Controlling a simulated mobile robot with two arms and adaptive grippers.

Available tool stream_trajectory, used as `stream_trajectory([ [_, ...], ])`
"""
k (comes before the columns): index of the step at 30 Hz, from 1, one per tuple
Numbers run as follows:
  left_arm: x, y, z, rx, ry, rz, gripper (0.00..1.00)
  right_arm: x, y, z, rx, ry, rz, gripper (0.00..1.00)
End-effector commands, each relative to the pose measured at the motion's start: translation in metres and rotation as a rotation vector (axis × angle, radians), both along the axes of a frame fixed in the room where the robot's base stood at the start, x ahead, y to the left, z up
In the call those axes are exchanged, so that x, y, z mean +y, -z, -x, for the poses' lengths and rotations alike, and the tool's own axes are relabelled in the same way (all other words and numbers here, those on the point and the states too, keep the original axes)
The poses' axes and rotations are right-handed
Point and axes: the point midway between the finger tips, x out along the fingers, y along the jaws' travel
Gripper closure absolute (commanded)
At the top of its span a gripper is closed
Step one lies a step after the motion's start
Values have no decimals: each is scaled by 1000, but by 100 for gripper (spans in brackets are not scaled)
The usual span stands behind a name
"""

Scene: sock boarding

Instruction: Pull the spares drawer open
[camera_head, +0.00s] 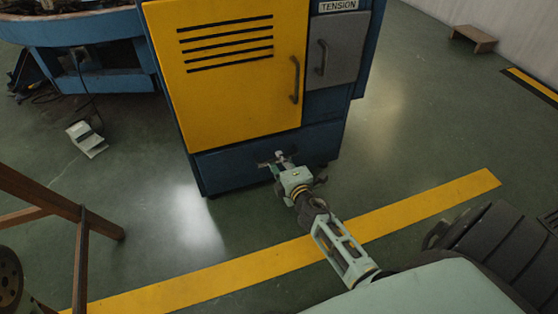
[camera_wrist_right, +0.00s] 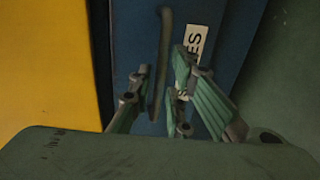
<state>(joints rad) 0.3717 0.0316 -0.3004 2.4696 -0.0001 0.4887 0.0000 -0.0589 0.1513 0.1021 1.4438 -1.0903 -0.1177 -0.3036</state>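The spares drawer (camera_head: 230,167) is the blue front at the bottom of the machine cabinet, and it looks flush with the cabinet. My right gripper (camera_head: 282,160) is at the drawer front, low on the cabinet. In the right wrist view, the drawer's dark bar handle (camera_wrist_right: 165,38) runs up the picture between the fingers of my right gripper (camera_wrist_right: 162,82). The fingers stand apart on both sides of the handle, with no clear grip on it. A white label (camera_wrist_right: 195,38) ending in "ES" is partly hidden by a finger. My left gripper is not in view.
Above the drawer are a yellow door (camera_head: 230,100) with a handle and a grey "TENSION" door (camera_head: 338,50). A yellow floor stripe (camera_head: 430,205) crosses in front. A brown wooden frame (camera_head: 82,250) stands at left. A white pedal (camera_head: 87,139) lies on the floor.

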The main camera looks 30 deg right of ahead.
Motion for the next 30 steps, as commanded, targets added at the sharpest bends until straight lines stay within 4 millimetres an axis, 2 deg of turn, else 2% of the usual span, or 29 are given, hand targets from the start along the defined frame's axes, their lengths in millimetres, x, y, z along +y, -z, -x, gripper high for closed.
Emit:
stream_trajectory([
  [3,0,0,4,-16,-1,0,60,-4,4,-14,-1,1,0,83],
  [6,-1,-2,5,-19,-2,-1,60,-5,5,-19,1,1,0,83],
  [14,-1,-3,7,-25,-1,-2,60,-5,5,-20,1,1,-1,83],
  [21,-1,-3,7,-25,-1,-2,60,-5,5,-20,1,1,-1,100],
  [30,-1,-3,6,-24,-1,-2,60,-5,5,-20,1,1,-1,100],
])
